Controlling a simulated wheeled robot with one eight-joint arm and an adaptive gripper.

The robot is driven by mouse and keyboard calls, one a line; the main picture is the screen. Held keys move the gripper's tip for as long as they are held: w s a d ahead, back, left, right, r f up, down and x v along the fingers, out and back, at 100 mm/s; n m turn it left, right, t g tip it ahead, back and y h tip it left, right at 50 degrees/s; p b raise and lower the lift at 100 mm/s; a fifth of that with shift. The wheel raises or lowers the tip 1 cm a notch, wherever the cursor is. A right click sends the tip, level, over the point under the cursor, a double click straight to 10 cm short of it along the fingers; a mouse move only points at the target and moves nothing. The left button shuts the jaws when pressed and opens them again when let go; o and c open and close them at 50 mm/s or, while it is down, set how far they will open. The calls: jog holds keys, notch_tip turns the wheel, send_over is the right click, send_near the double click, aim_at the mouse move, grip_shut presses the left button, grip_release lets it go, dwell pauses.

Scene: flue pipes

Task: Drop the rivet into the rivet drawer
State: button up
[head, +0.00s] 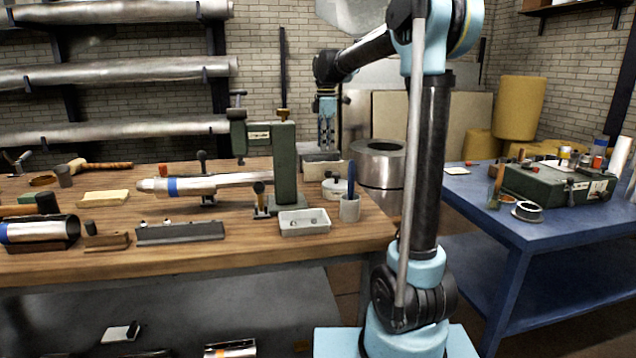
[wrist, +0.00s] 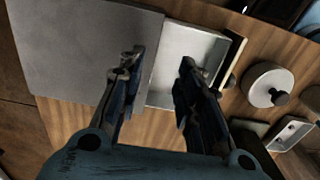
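My gripper (head: 327,146) points down above the far right part of the wooden bench in the head view. In the wrist view my gripper (wrist: 160,64) is open, its two fingers clearly apart with nothing visible between them. An open drawer (wrist: 192,48) with a pale, bare-looking interior lies below and between the fingers. It slides out of a grey-topped cabinet (wrist: 85,45); in the head view the drawer unit (head: 325,169) sits under my gripper. I cannot make out a rivet in the drawer; the fingers hide part of it.
A round lidded tin (wrist: 268,86) stands right beside the drawer front. A pale tray (head: 305,222) and a cup with a blue tool (head: 350,209) stand nearer the bench edge. A green post (head: 285,165) rises to the left, and a metal drum (head: 378,165) stands to the right.

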notch_tip(320, 180, up, 10)
dwell(0.5)
jog(key=shift+r, duration=0.1)
